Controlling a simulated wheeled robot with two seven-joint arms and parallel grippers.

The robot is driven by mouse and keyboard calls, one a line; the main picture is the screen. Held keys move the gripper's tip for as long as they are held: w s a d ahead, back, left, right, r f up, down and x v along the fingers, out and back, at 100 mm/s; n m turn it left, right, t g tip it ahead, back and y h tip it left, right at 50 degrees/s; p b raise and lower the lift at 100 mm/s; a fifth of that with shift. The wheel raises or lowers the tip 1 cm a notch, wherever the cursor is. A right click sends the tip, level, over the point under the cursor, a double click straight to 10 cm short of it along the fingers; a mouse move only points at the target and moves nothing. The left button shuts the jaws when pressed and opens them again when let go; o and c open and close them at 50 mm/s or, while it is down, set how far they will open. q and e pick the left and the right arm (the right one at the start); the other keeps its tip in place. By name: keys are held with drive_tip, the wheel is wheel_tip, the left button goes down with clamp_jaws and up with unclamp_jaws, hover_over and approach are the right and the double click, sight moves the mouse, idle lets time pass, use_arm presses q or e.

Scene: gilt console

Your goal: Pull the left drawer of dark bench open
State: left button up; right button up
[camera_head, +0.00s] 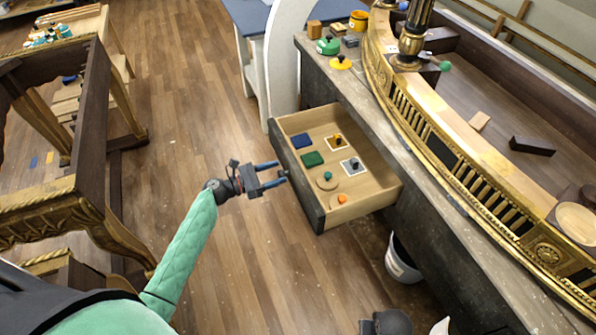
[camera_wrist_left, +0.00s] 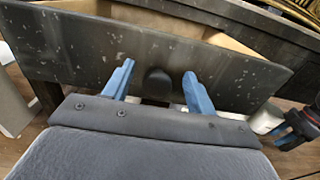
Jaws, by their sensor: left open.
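The left drawer (camera_head: 362,197) of the dark bench (camera_head: 345,83) stands pulled out, its pale wooden inside showing. Its dark front panel (camera_head: 297,182) faces my left gripper (camera_head: 281,172). The left gripper is open, its two blue fingers pointing at the panel. In the left wrist view, a dark round knob (camera_wrist_left: 158,82) on the drawer front (camera_wrist_left: 85,52) lies between the open fingers (camera_wrist_left: 157,80), with gaps on both sides. A dark part at the bottom of the head view may be my right gripper (camera_head: 386,322); its fingers cannot be made out.
The drawer holds a blue block (camera_head: 301,141), a green block (camera_head: 312,159), white tiles and small round pieces. A white bucket (camera_head: 402,262) stands on the floor beside the drawer. A gilt table frame (camera_head: 85,215) stands at left. The floor before the drawer is clear.

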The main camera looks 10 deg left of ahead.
sight(303, 178)
use_arm(q)
drive_tip(key=shift+r, duration=0.85)
drive_tip(key=d+r, duration=0.2)
drive_tip(key=d, duration=0.1)
drive_tip(key=s+d+r+b, duration=0.1)
drive_tip(key=d+r, duration=0.1)
drive_tip(key=d, duration=0.2)
drive_tip(key=s+d+r, duration=0.1)
drive_tip(key=d+r, duration=0.1)
drive_tip(key=d, duration=0.1)
drive_tip(key=shift+s+d+r+b, duration=0.1)
drive_tip(key=shift+d+r+b, duration=0.05)
drive_tip(key=shift+r+b, duration=0.15)
drive_tip(key=shift+s+d+r, duration=0.1)
drive_tip(key=shift+d+r, duration=0.2)
drive_tip(key=shift+d, duration=0.25)
use_arm(e)
wheel_tip(303, 178, up, 9)
drive_tip(key=shift+s+a+f, duration=0.15)
drive_tip(key=shift+s, duration=0.2)
